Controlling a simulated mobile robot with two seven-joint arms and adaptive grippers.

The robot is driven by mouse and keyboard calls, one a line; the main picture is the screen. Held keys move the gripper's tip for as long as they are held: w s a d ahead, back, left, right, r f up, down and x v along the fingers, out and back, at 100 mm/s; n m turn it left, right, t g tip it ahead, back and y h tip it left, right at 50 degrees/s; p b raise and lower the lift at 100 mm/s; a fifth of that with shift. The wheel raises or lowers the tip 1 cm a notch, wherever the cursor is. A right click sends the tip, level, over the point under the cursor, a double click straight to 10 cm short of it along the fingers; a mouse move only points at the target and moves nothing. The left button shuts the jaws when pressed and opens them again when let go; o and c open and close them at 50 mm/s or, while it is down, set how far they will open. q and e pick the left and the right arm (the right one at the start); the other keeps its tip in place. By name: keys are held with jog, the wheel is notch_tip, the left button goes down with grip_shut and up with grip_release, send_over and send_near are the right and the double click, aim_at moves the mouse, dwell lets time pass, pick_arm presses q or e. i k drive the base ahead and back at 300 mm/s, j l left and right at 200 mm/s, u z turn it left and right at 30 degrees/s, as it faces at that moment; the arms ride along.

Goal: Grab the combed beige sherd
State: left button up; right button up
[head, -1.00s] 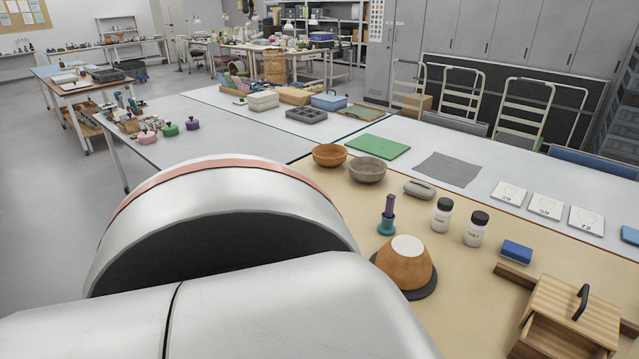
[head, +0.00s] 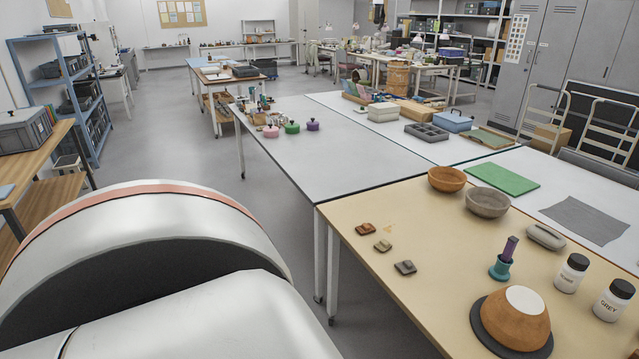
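Three small sherds lie in a slanting row near the left edge of the tan work surface in the head view. The middle one is a beige sherd (head: 383,245); it is too small here to make out combing. A reddish-brown sherd (head: 365,229) lies behind it and a dark grey sherd (head: 405,267) in front of it. They lie apart from each other. Neither gripper is in view; only a large silver link of my own arm fills the lower left.
An orange-brown dome (head: 512,315) with a pale top sits on a dark disc to the right. Behind are a teal holder (head: 500,268), an orange bowl (head: 446,179), a grey bowl (head: 487,202) and white jars (head: 571,274). The tan surface (head: 440,238) around the sherds is clear.

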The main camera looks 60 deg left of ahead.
aim_at(382, 246)
jog(key=u, duration=1.45)
jog(key=j+z, duration=0.1)
jog(key=z, duration=0.3)
jog(key=i+j+z, duration=0.15)
jog(key=z, duration=0.3)
jog(key=j+z, duration=0.15)
jog(key=z, duration=0.25)
jog(key=j+z, duration=0.3)
jog(key=j, duration=0.15)
jog(key=j+z, duration=0.3)
jog(key=j, duration=0.15)
jog(key=j+z, duration=0.1)
jog(key=j, duration=0.4)
jog(key=k+j+z, duration=0.1)
jog(key=j, duration=0.35)
